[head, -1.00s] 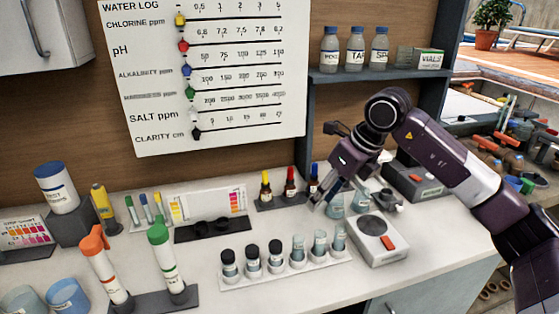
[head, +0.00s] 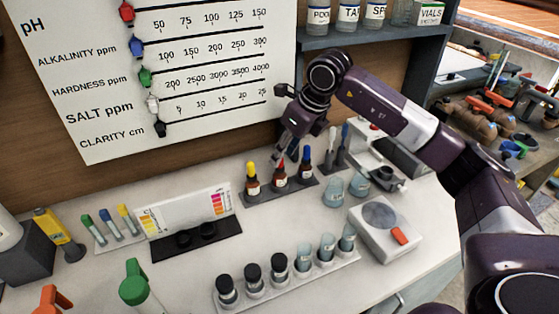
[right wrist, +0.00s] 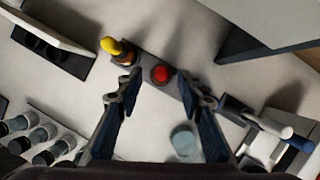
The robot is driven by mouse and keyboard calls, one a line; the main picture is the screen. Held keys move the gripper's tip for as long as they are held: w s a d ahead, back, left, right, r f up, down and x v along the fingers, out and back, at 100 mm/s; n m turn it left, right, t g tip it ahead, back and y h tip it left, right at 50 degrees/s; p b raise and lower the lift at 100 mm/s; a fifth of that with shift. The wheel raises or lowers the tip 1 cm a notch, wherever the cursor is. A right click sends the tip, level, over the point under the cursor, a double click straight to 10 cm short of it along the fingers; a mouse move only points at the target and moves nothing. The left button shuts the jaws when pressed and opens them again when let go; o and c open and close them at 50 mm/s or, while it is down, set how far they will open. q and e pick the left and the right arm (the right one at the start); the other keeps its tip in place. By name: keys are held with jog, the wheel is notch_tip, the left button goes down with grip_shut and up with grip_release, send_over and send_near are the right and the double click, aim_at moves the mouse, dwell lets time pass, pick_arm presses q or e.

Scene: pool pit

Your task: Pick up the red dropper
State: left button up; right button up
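The red dropper (head: 280,174) is a small brown bottle with a red top. It stands upright in a dark rack (head: 259,195), between the yellow dropper (head: 251,182) and the blue dropper (head: 306,162). My right gripper (head: 287,148) is above and just behind the red dropper, pointing down. In the right wrist view, the red top (right wrist: 160,74) lies between the two open fingers, with clear gaps on both sides. The yellow dropper (right wrist: 114,48) is outside the left finger. The blue dropper is hidden there by the right finger. My left gripper is not in view.
Glass beakers (head: 334,193) and a scale (head: 386,229) stand to the right of the rack. A row of vials (head: 279,269) is in front. A color chart stand (head: 190,220) is to the left. The wall board (head: 180,75) rises behind.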

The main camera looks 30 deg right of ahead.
aim_at(280, 167)
jog(key=x, duration=0.3)
jog(key=shift+w, duration=0.2)
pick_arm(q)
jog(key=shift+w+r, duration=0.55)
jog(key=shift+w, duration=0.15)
pick_arm(e)
jog(key=c, duration=0.7)
jog(key=shift+r, duration=0.1)
jog(key=shift+c, duration=0.3)
jog(key=shift+r, duration=0.15)
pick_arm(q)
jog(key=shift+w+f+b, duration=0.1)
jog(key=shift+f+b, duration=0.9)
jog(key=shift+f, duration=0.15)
pick_arm(e)
notch_tip(280, 167, up, 20)
jog(key=shift+f, duration=0.2)
